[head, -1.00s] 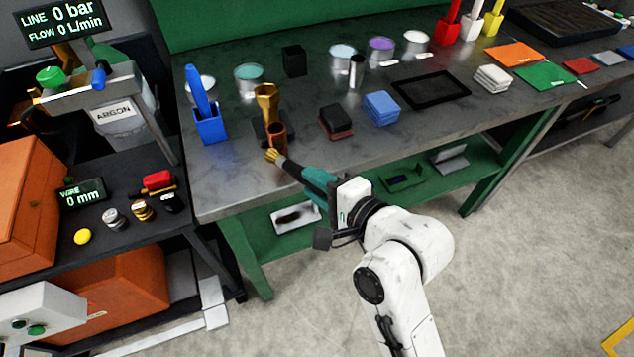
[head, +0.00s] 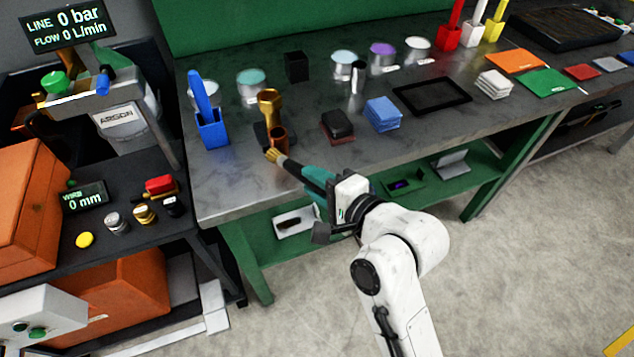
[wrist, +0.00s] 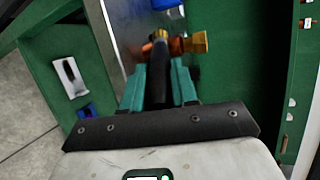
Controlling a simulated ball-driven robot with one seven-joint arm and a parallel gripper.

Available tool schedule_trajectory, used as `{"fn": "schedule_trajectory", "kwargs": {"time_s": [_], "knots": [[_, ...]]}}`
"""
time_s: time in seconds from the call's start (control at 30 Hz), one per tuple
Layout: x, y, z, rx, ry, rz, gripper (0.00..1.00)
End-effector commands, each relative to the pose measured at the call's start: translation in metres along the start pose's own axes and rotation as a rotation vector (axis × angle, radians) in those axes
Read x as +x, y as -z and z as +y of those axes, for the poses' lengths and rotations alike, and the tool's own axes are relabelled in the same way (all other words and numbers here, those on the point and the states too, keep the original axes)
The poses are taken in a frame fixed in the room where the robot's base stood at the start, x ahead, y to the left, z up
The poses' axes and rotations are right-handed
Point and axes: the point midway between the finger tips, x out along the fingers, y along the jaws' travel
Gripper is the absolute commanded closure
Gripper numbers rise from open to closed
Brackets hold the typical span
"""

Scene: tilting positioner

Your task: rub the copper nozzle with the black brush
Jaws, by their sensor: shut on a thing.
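In the wrist view the copper nozzle (wrist: 147,47) shows partly, behind the brush. My gripper (head: 300,174) is shut on the black brush and reaches in from the front right. The brush's tan bristles (head: 273,156) are at the lower front of the copper nozzle; I cannot tell whether they touch it. In the wrist view my gripper (wrist: 160,70) has teal fingers on both sides of the black brush handle (wrist: 160,60).
A blue holder (head: 212,133) is to the left. A black block on a reddish base (head: 338,125) and blue cloths (head: 383,113) are to the right. The bench's front left is bare.

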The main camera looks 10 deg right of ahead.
Motion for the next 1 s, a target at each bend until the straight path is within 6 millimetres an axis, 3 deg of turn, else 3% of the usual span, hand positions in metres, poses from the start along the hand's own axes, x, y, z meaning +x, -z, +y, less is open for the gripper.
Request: {"fn": "schedule_trajectory", "kwargs": {"time_s": [0.57,1.0], "knots": [[0.006,0.005,-0.003,0.000,0.001,0.002,1.00],[-0.011,0.033,-0.003,0.002,0.001,0.003,1.00]]}}
